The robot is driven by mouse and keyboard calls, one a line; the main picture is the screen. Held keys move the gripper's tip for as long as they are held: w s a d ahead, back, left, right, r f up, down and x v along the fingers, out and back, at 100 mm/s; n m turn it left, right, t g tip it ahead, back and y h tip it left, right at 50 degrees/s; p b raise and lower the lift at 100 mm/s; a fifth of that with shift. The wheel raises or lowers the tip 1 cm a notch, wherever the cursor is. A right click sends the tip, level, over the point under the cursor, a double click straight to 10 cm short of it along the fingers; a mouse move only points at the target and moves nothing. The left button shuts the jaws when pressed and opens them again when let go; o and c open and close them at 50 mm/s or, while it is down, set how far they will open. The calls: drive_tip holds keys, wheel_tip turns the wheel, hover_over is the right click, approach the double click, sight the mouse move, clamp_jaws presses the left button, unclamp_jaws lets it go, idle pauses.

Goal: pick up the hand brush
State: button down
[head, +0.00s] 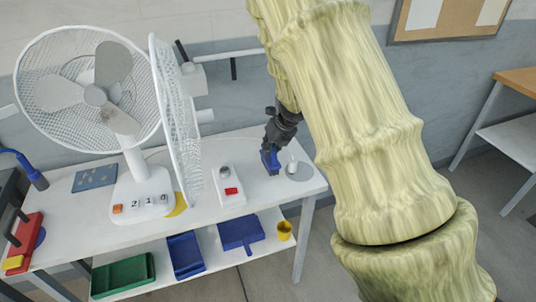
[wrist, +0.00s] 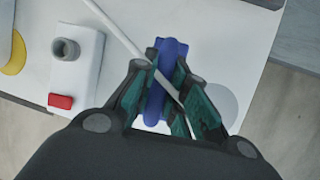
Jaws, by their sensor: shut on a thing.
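The hand brush (wrist: 172,48) is blue and sits between the green-padded fingers of my gripper (wrist: 163,88) in the wrist view. The fingers are shut on it, with one on each side. In the head view my dark gripper (head: 279,132) is over the right end of the white table, and the blue brush (head: 270,161) shows below it. I cannot tell whether the brush touches the table top. Part of the brush is hidden by the fingers.
The white table (head: 222,157) carries a fan (head: 128,160) and a white box with a red button (head: 231,190). A thin white rod (wrist: 122,38) crosses near my fingers. Trays (head: 124,274) lie on the lower shelf.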

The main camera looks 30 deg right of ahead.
drive_tip(key=shift+r, duration=0.7)
drive_tip(key=s+a+r+b, duration=0.1)
drive_tip(key=s+a+b, duration=0.4)
drive_tip(key=s, duration=0.9)
drive_tip(key=shift+s+a+r+b, duration=0.2)
drive_tip(key=shift+a+b, duration=0.15)
drive_tip(key=shift+a, duration=0.75)
drive_tip(key=c, duration=2.1)
unclamp_jaws()
drive_tip(key=shift+f, duration=0.1)
clamp_jaws()
